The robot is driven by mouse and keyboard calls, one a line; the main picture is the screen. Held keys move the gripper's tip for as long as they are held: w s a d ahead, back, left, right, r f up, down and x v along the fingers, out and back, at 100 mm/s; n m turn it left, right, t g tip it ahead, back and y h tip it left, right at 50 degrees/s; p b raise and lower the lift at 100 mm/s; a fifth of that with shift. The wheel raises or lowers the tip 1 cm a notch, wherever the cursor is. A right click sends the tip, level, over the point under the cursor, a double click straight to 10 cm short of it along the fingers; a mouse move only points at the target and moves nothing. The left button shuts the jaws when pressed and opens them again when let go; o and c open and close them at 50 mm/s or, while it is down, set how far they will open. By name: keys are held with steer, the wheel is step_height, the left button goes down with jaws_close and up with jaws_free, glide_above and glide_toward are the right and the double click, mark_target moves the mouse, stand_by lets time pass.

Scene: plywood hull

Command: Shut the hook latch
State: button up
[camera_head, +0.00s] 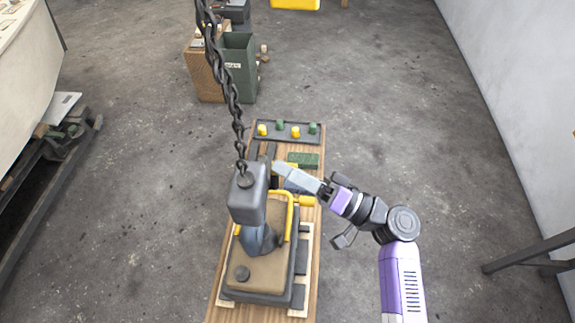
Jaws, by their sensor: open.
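A dark chain (232,95) hangs from above and ends in a grey hook block (247,205). A blue-grey hook part (258,238) shows under the block, over a brown-topped load (265,265) with a yellow handle bar (289,222). The hook's mouth and its latch are mostly hidden, and I cannot tell whether the latch is open or shut. My gripper (285,172) is open, to the upper right of the hook block and apart from it in the picture. Its grey fingers point left, with a little yellow beside them.
The load sits on a long wooden bench (313,240). A rack with yellow and green knobs (287,131) is at its far end, with a green block (303,160) nearer. A green bin (238,65) and brown box stand beyond. Floor on both sides is mostly clear.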

steer(key=shift+c, duration=0.5)
jaws_close()
stand_by(1.0)
